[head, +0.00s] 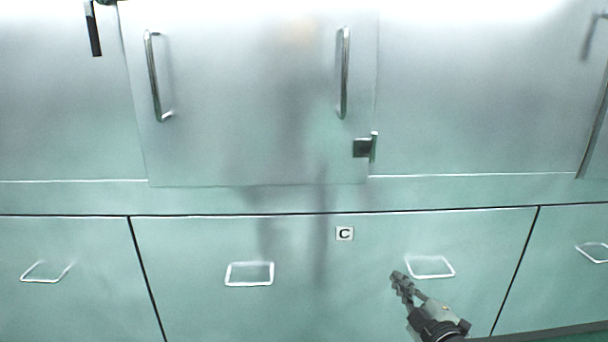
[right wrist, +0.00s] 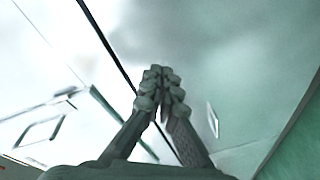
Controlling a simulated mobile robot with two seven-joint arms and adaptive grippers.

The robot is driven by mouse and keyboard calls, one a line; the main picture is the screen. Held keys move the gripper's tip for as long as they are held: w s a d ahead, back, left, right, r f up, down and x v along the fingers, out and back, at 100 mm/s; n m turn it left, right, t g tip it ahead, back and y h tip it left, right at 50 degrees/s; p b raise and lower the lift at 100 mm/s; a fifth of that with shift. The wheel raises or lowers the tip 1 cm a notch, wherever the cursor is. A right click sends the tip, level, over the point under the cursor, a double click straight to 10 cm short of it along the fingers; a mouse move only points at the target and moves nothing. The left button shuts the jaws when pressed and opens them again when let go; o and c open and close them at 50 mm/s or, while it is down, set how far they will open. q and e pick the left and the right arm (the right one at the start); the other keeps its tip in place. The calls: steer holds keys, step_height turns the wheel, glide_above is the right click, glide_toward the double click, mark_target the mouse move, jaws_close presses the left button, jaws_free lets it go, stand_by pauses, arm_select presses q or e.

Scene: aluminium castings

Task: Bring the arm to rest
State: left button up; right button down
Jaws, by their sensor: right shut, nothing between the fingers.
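My right gripper (head: 400,280) comes in at the lower right of the head view, in front of the drawer front marked C (head: 345,234). Its fingers are together with nothing between them. They appear just left of and below the drawer's right handle (head: 431,267); I cannot tell the gap in depth. In the right wrist view the fingertips (right wrist: 158,75) meet in front of a pale, blurred panel. My left gripper is not in the head view.
Above the drawers is a metal door (head: 250,100) with two bar handles and a latch (head: 364,148) at its lower right. The drawer's left handle (head: 250,273) is a wire loop. More drawers with handles (head: 46,271) stand on either side.

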steer(key=s+d+f+m+g+h, duration=0.45)
steer(key=s+f+m, duration=0.25)
steer(key=s+f, duration=0.25)
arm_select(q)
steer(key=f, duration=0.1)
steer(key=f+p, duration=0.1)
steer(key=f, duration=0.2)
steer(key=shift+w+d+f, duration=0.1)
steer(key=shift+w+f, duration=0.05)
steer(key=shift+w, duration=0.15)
arm_select(e)
steer(key=s+f+m+g, duration=0.1)
steer(key=s+f+g, duration=0.2)
steer(key=s, duration=0.5)
steer(key=s+a+f+m+g, duration=0.1)
steer(key=s+f+m+g, duration=0.1)
steer(key=s, duration=0.6)
steer(key=s+f+m+g, duration=0.2)
steer(key=s+f+g, duration=0.2)
steer(key=s+f, duration=0.2)
steer(key=shift+s+a+f+g, duration=0.25)
steer(key=shift+s+a+g, duration=0.15)
steer(key=shift+s, duration=0.75)
